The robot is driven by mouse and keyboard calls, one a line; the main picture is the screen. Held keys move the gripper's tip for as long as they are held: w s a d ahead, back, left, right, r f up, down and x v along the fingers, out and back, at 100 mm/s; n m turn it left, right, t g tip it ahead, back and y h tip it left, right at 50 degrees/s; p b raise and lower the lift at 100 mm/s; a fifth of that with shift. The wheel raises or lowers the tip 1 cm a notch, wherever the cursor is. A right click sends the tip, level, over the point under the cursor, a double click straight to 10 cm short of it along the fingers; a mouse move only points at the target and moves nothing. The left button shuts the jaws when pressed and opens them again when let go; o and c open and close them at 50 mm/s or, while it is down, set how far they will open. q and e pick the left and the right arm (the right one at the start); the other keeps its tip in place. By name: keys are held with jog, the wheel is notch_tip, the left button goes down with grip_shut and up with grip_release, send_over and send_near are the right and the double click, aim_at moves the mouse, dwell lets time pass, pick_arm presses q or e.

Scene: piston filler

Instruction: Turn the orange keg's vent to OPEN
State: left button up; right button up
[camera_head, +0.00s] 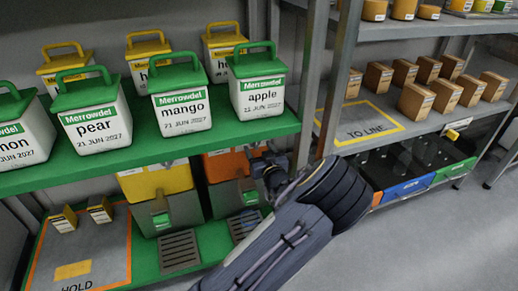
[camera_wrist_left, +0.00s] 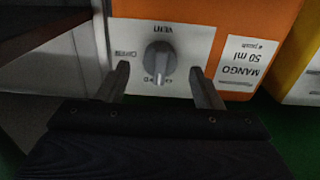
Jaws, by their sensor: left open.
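The orange keg (camera_head: 228,165) stands on the lower green shelf, partly hidden by my left arm; its orange front (camera_wrist_left: 245,18) fills the upper wrist view. Its grey vent knob (camera_wrist_left: 160,58) sits on a white plate (camera_wrist_left: 190,40), lettered upside down in the wrist view. The VENT label is above the knob, OPEN to its left and the CLOSED label below, partly covered. The knob's ridge stands upright in the picture, in line with CLOSED. My left gripper (camera_wrist_left: 160,70) is open, its fingers either side of the knob with gaps; it also shows in the head view (camera_head: 268,165). My right gripper is out of view.
A yellow keg (camera_head: 155,182) stands left of the orange one. White Merrowdel jugs (camera_head: 180,110) line the green shelf above. A metal rack post (camera_head: 308,90) stands close right of my left gripper. A grated drip tray (camera_head: 180,250) lies in front of the yellow keg.

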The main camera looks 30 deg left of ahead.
pick_arm(q)
jog(key=shift+x, duration=1)
jog(key=shift+c, duration=0.4)
jog(key=c, duration=0.9)
jog(key=shift+r+m+p, duration=0.2)
jog(key=shift+m+p, duration=1.15)
jog(key=shift+m, duration=0.05)
jog(key=m+p, duration=0.3)
jog(key=m, duration=0.1)
jog(key=m+p, duration=0.2)
jog(key=m, duration=0.3)
jog(key=shift+f+m, duration=0.1)
jog(key=shift+m, duration=0.3)
jog(key=m+p, duration=0.1)
jog(key=m, duration=0.4)
jog(key=shift+f+p, duration=0.1)
jog(key=shift+p, duration=0.25)
jog(key=shift+m, duration=0.4)
